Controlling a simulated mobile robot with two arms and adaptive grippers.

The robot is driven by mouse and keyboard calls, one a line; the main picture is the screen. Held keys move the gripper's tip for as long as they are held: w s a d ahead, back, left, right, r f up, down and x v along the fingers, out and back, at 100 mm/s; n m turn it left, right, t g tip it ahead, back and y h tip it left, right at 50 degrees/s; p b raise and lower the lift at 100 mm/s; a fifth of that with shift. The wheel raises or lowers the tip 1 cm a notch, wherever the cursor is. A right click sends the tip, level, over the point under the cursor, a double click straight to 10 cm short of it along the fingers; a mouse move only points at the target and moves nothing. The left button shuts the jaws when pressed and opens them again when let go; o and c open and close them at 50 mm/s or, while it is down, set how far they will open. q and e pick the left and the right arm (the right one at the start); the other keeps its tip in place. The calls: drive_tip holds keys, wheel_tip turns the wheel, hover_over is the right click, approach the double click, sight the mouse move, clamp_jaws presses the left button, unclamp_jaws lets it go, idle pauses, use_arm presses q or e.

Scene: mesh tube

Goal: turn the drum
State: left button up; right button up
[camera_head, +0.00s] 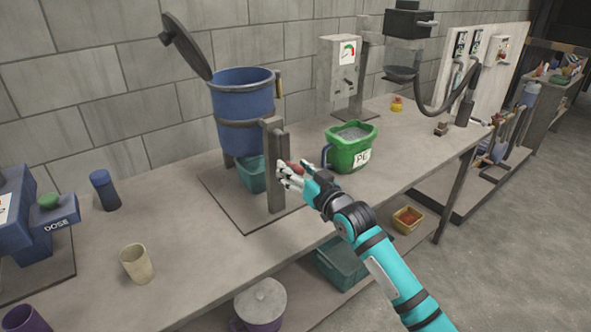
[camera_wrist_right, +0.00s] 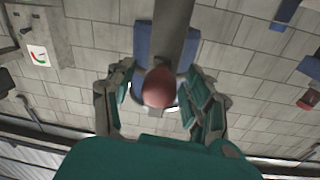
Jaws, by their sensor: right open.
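The blue drum (camera_head: 243,100) stands upright on a stand on the bench in the head view, its dark lid (camera_head: 187,45) swung open to the left. A grey post (camera_head: 275,165) rises at its right side. My right gripper (camera_head: 287,174) is beside this post. In the right wrist view a red knob (camera_wrist_right: 158,86) lies between the open fingers of my right gripper (camera_wrist_right: 160,100); I cannot tell whether they touch it. The blue drum (camera_wrist_right: 143,42) shows partly behind the post in that view. My left gripper is not in view.
A teal bin (camera_head: 252,174) sits beneath the drum. A green bucket (camera_head: 350,147) marked PE stands right of my right gripper. A beige cup (camera_head: 136,263), a dark blue cylinder (camera_head: 104,190) and a blue machine (camera_head: 40,222) marked DOSE are on the left.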

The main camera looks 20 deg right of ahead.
drive_tip(key=shift+c, duration=0.3)
clamp_jaws()
drive_tip(key=shift+a, duration=0.1)
